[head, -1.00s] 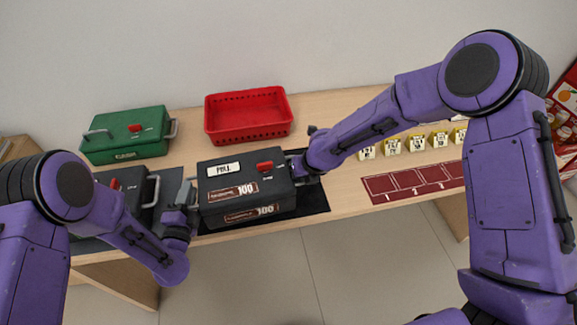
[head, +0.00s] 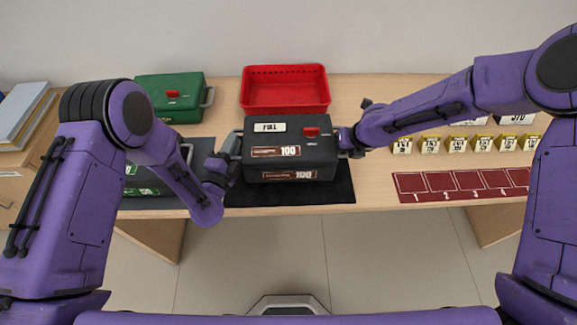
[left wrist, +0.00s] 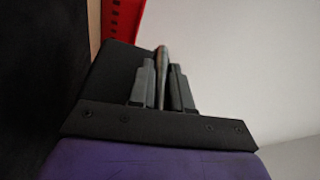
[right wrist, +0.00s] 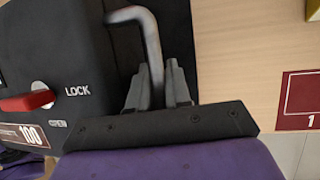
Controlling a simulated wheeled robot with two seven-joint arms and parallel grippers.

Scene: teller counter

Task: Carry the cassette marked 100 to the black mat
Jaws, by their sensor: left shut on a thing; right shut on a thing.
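The black cassette marked 100 (head: 290,163) has a FULL label and a red knob on its lid. It is level over the black mat (head: 290,197), which shows in front and on both sides. I cannot tell whether its base touches the mat. My left gripper (head: 232,158) is shut on its left handle; in the left wrist view the jaws (left wrist: 161,88) close on a thin bar. My right gripper (head: 347,142) is shut on its right handle; the right wrist view shows the jaws (right wrist: 157,88) around the grey handle (right wrist: 150,40).
A red basket (head: 286,103) stands behind the cassette. A green cassette (head: 170,100) is at the back left. Yellow number tags (head: 457,144) and a red numbered strip (head: 425,187) lie to the right.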

